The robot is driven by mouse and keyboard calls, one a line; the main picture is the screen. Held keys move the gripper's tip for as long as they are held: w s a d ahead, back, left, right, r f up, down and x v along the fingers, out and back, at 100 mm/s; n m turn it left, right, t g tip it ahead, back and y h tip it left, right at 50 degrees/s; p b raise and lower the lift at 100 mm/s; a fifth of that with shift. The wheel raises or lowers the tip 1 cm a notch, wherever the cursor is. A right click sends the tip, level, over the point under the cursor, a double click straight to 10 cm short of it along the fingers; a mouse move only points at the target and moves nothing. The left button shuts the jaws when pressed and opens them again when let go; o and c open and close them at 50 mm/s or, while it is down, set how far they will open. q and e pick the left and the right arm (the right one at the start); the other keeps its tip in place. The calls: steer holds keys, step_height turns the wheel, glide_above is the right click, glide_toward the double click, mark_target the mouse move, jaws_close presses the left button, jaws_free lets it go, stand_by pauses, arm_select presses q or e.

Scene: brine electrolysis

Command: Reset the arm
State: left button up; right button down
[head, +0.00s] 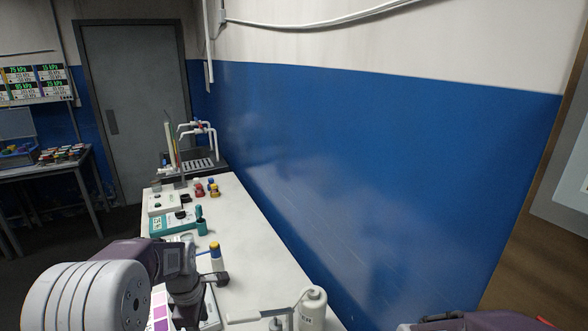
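My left arm (95,290) comes in at the lower left and reaches over the near part of the white bench (255,245). Its dark wrist end (185,280) is bent down toward the bench, and its fingers cannot be made out clearly. A small bottle with a yellow and blue top (215,256) stands just beyond the wrist end. Only a dark purple part of my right arm (480,322) shows at the bottom edge, and its gripper is out of view.
A white bottle (312,310) stands at the bench's near end. Teal and white instruments (173,222), small coloured bottles (206,188) and a sink with taps (198,163) lie farther back. A blue wall (380,180) borders the bench on the right. A side table (50,168) stands far left.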

arm_select(q)
steer(key=s+d+f+m+b, duration=0.1)
steer(key=s+d+f+m, duration=0.2)
steer(key=s+m, duration=0.4)
steer(key=s+d+f+m, duration=0.3)
steer(key=s+m, duration=0.4)
steer(key=m, duration=0.5)
steer(key=shift+s+d+b, duration=0.15)
steer(key=shift+d+b, duration=0.2)
steer(key=shift+d, duration=0.2)
arm_select(e)
step_height(320, 180, down, 3)
steer(key=shift+s+d+f, duration=0.1)
steer(key=shift+d, duration=0.05)
arm_select(q)
steer(key=shift+a+f, duration=0.1)
